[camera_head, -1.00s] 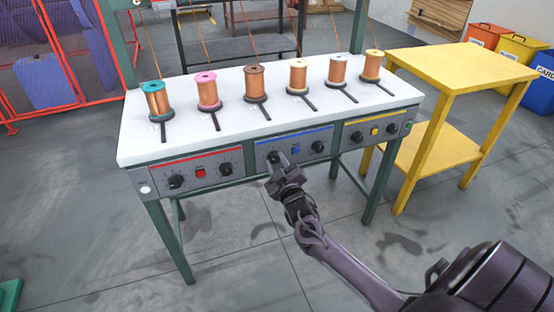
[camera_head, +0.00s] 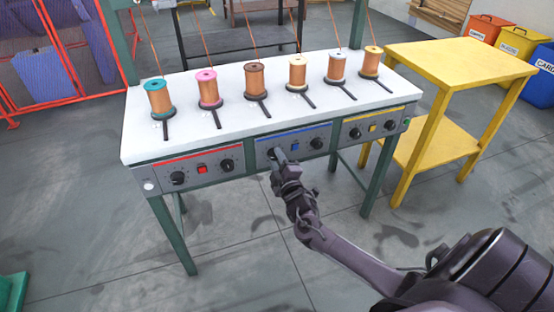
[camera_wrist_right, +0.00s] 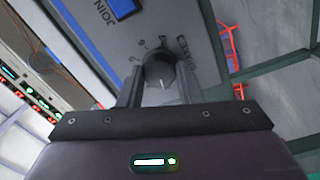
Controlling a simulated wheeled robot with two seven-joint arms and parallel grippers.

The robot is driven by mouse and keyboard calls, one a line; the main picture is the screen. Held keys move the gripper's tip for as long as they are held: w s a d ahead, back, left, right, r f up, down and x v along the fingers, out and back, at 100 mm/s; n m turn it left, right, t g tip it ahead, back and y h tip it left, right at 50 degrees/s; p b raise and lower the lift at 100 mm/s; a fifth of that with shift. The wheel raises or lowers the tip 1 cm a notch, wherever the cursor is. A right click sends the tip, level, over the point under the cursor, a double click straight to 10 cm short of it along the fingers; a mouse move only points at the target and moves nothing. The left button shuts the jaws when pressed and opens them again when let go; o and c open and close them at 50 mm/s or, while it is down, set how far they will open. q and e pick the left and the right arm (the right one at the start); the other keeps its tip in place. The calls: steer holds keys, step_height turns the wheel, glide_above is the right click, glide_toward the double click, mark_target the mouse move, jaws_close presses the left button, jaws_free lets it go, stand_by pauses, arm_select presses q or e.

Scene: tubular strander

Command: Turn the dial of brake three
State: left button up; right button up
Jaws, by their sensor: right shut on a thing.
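The brake three dial (camera_wrist_right: 160,72) is a round black knob with a pale pointer line, on a grey panel with scale marks and a partly readable label. My right gripper (camera_wrist_right: 159,90) has one finger on each side of it and is shut on it. In the head view the same gripper (camera_head: 278,157) reaches the left knob of the blue-striped middle panel (camera_head: 293,147) and mostly hides that knob. My left gripper is not in view.
A blue button (camera_head: 295,147) and another black knob (camera_head: 317,143) are to the right on the same panel. Red-striped (camera_head: 200,172) and yellow-striped (camera_head: 372,127) panels flank it. Copper spools stand on the white tabletop (camera_head: 240,125). A yellow table (camera_head: 455,68) stands at right.

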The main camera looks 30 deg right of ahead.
stand_by(0.4)
steer(key=o, duration=1)
steer(key=shift+c, duration=0.2)
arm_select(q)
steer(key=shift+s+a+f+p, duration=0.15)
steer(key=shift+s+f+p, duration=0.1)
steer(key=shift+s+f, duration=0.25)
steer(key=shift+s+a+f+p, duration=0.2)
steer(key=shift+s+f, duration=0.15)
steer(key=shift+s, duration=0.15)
arm_select(e)
steer(key=v, duration=0.7)
steer(key=shift+s, duration=0.35)
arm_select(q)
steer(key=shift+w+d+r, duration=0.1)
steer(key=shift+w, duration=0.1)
arm_select(e)
steer(key=shift+a, duration=0.1)
